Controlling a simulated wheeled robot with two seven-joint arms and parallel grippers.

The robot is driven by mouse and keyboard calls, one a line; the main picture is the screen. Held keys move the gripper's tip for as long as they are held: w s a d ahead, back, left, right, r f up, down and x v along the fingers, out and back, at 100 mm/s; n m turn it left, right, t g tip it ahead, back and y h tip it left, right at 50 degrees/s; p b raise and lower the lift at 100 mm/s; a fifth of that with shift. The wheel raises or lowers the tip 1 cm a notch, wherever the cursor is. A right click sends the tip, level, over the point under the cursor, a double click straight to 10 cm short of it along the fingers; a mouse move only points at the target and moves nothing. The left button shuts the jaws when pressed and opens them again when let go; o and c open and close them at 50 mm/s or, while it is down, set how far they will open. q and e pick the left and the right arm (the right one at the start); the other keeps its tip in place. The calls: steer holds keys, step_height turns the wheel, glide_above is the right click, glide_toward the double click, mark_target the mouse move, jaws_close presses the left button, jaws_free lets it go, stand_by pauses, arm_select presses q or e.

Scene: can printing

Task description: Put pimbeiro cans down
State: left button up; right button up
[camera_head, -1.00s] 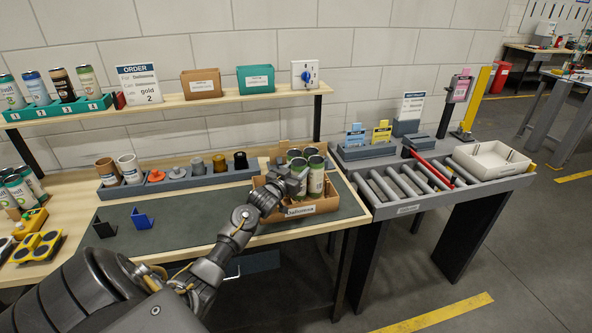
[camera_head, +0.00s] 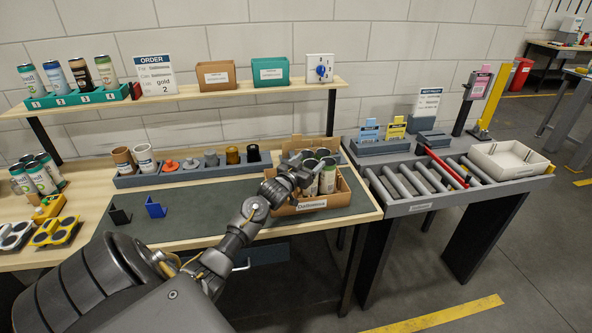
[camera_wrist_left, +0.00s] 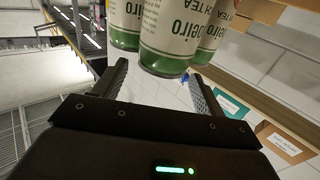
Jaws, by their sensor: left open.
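Several white-and-green pimbeiro cans (camera_head: 328,180) stand close together in an open cardboard box (camera_head: 301,207) at the right end of the bench. My left gripper (camera_head: 305,170) is at the box's left side, over its rim, next to the cans. In the left wrist view the cans (camera_wrist_left: 172,38) fill the top of the picture, with green bands and "eiro" lettering. The open fingers (camera_wrist_left: 157,75) point at the nearest can, which lies beyond the tips with a visible gap below it. The cans' bases inside the box are hidden in the head view. My right gripper is not in view.
A grey rack (camera_head: 190,175) with cups and spools stands behind the mat (camera_head: 190,222). A roller conveyor (camera_head: 425,180) with a white tray (camera_head: 508,158) is to the right. A shelf (camera_head: 215,91) runs above. The mat's middle is mostly clear.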

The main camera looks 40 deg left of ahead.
arm_select(q)
steer(key=s+d+b, duration=0.2)
steer(key=s, duration=0.9)
steer(key=shift+s+f, duration=0.15)
steer(key=shift+f, duration=0.05)
steer(key=s+d+f+m+g+h, duration=0.2)
steer(key=s+d+f+g+h, duration=0.1)
steer(key=d+f, duration=1.4)
steer(key=s+d+f+g, duration=0.1)
steer(key=s+f+g, duration=0.35)
steer(key=f, duration=0.85)
steer(key=s+d+f+g, duration=0.1)
steer(key=s+f, duration=0.6)
steer(key=f, duration=0.6)
steer(key=s+d+f+g, duration=0.1)
steer(key=s+f+g, duration=0.1)
steer(key=s+f, duration=0.4)
steer(key=s+d+f+m+g, duration=0.1)
steer(key=s+f, duration=0.5)
steer(key=s, duration=1)
steer(key=s+d+f+m+g, duration=0.1)
steer(key=s+f+g, duration=0.4)
steer(key=s, duration=0.6)
steer(key=shift+s+d+f, duration=0.25)
steer(key=shift+d+f, duration=0.55)
steer(key=shift+d, duration=0.1)
